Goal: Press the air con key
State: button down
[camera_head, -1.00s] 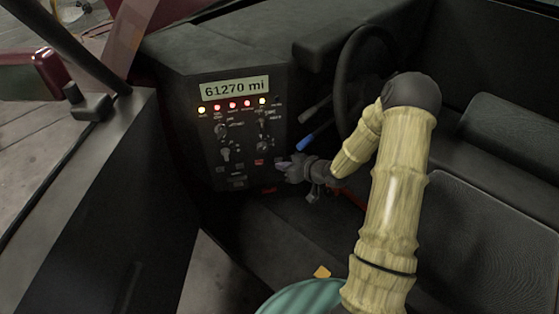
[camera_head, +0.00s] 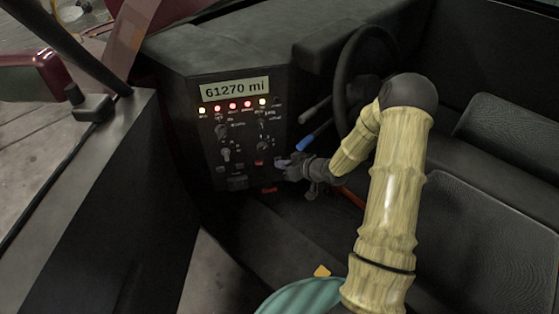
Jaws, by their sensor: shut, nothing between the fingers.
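The dark control panel (camera_head: 238,140) stands left of the steering wheel, with an odometer display (camera_head: 234,89) reading 61270 mi at its top. Below the display is a row of small red and yellow lights (camera_head: 232,105), then dark switches and knobs. A small key with a red mark (camera_head: 259,162) sits low on the panel; the labels are too small to read, so I cannot tell which key is the air con. My gripper (camera_head: 281,163) is shut and empty, its tip at the panel's lower right edge. I cannot tell whether it touches a key there.
The steering wheel (camera_head: 348,75) and a blue-tipped lever (camera_head: 306,143) are just above and right of my gripper. Dark seats (camera_head: 490,220) fill the right side. A dark door panel (camera_head: 90,200) is at the left.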

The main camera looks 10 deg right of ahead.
jog(key=shift+s, duration=0.5)
jog(key=s, duration=0.6)
dwell(0.4)
jog(key=shift+w+d, duration=0.1)
jog(key=shift+w, duration=0.05)
dwell(1.2)
jog(key=shift+s, duration=0.2)
dwell(0.5)
